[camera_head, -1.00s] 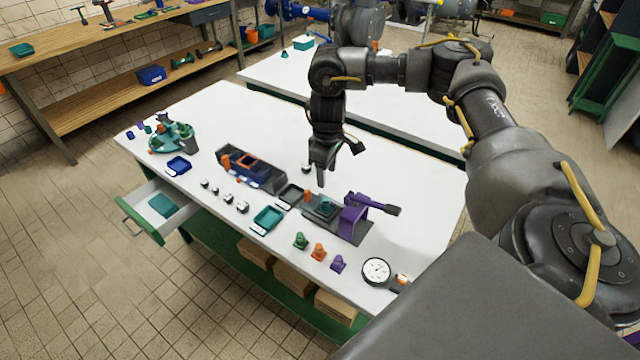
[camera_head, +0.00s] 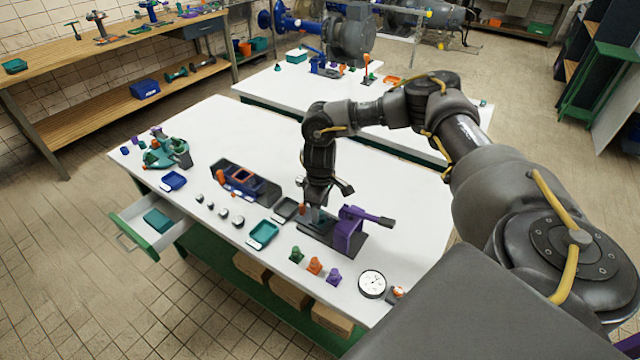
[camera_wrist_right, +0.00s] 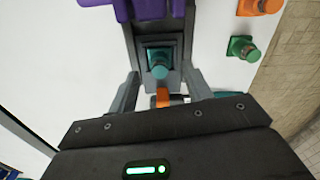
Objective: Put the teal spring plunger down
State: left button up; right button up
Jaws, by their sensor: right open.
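The teal spring plunger (camera_wrist_right: 160,66) sits in the square dark nest of the purple press's base in the right wrist view. It has a round knob on top of a square teal body. My right gripper (camera_wrist_right: 160,92) is open, with one finger on either side of an orange part (camera_wrist_right: 162,97); the plunger is just beyond the fingertips. In the head view my right gripper (camera_head: 314,212) is low over the nest beside the purple press (camera_head: 350,230) and hides most of the plunger. My left gripper is not in view.
Green (camera_head: 297,254), orange (camera_head: 315,266) and purple (camera_head: 334,277) plungers stand near the table's front edge. A teal tray (camera_head: 263,235), a dial gauge (camera_head: 372,284) and a dark fixture with a blue part (camera_head: 241,181) are close by. The table behind the press is clear.

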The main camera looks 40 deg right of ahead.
jog(key=shift+f, duration=1.35)
grip_shut()
jog(key=shift+r, duration=0.2)
